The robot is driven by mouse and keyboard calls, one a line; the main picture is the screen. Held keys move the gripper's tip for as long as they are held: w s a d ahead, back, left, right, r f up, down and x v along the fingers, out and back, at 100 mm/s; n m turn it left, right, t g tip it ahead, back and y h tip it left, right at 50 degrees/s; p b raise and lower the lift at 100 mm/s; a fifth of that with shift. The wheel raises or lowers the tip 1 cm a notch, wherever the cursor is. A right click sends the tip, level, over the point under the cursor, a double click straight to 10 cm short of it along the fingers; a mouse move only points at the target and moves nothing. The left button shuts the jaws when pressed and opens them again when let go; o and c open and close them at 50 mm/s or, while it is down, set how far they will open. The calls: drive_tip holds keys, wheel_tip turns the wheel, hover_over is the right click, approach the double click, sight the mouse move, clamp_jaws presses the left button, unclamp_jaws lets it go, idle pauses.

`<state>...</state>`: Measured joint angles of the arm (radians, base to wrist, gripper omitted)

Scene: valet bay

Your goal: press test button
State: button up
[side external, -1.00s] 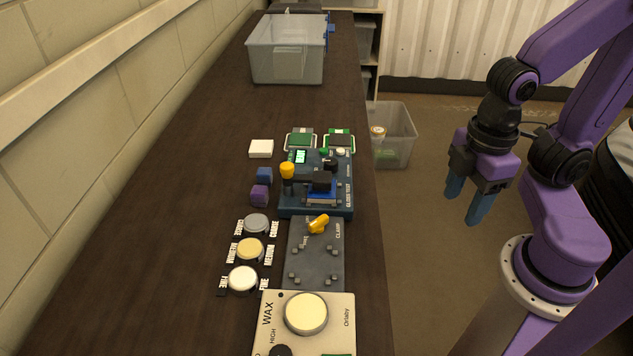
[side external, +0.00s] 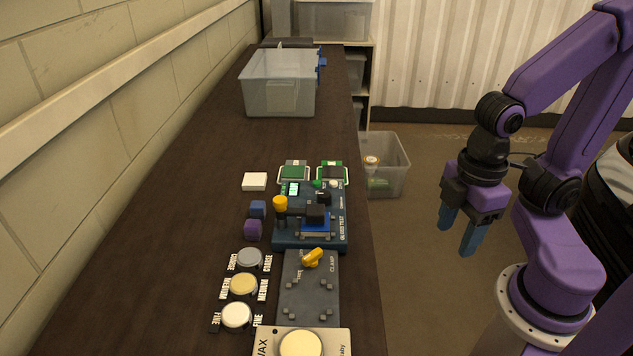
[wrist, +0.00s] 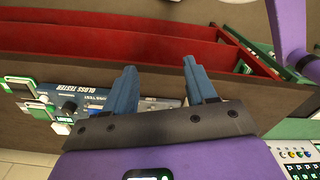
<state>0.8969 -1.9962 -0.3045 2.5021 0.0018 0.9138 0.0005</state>
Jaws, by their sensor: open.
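The blue gloss tester (side external: 280,243) stands on the dark bench, with a small lit screen (side external: 293,189), a yellow round-topped part (side external: 280,203), a green button (side external: 317,183), a white button (side external: 334,184) and a black block over a blue stage (side external: 315,215). I cannot read which button is the test button. The gloss tester also shows at the left of the wrist view (wrist: 95,100), partly behind my gripper. My gripper (side external: 458,232) is open and empty, off the bench's right edge and apart from the tester.
Two green-and-dark modules (side external: 294,172) sit behind the tester. A clamp plate (side external: 308,290) with a yellow lever, several round pads (side external: 243,284) and a wax unit (side external: 330,343) lie nearer. A clear bin (side external: 278,85) stands far back. Red dividers (wrist: 140,40) show in the wrist view.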

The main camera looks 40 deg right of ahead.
clamp_jaws()
idle(1.5)
